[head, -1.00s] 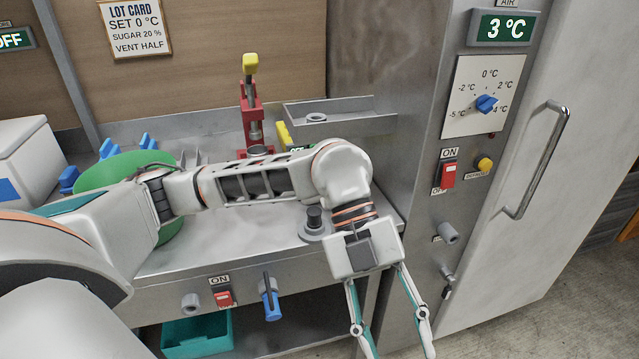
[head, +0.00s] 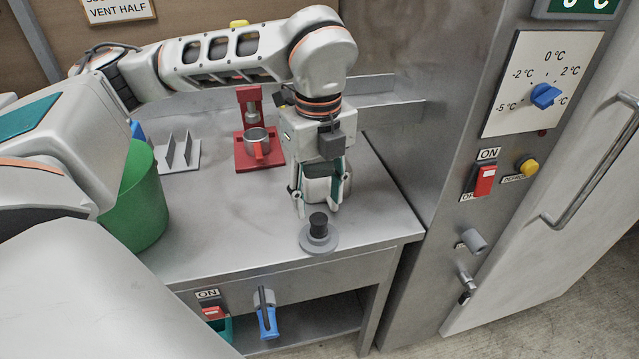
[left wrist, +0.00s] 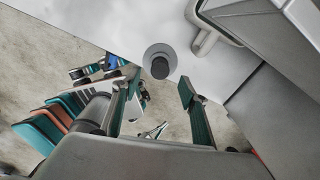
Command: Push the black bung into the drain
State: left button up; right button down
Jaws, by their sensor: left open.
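The black bung (head: 318,224) stands upright in the middle of the round grey drain (head: 320,244), near the front right corner of the steel bench. How deep it sits I cannot tell. My left gripper (head: 317,207) is open and empty, pointing down just behind the bung in the head view, its fingers apart. In the left wrist view the bung (left wrist: 160,68) and the grey drain ring (left wrist: 152,52) show beyond my open left gripper (left wrist: 152,92), between the lines of its fingers. No contact with the bung is visible.
A red stand (head: 246,130) with a metal cup (head: 258,139) is behind on the bench (head: 220,225). A green tub (head: 138,205) stands at left. The steel cabinet (head: 440,140) with dial and switches rises at right. A blue-handled lever (head: 267,318) is on the bench front.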

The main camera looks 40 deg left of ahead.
aim_at(318, 218)
pick_arm(q)
notch_tip(318, 218, down, 5)
jog(key=shift+f+b, duration=0.1)
jog(key=shift+b, duration=0.2)
jog(key=shift+f, duration=0.5)
pick_arm(e)
jog(key=shift+w+d+f, duration=0.1)
jog(key=shift+w+d, duration=0.15)
jog(key=shift+w, duration=0.2)
pick_arm(q)
jog(key=c, duration=1.2)
jog(key=o, duration=0.4)
grip_shut()
pick_arm(e)
jog(key=shift+s+a+f, duration=0.15)
jog(key=shift+s+f, duration=0.1)
jog(key=shift+s, duration=0.3)
pick_arm(q)
jog(key=shift+r, duration=0.15)
pick_arm(e)
jog(key=shift+w+r, duration=0.1)
jog(key=shift+r, duration=0.1)
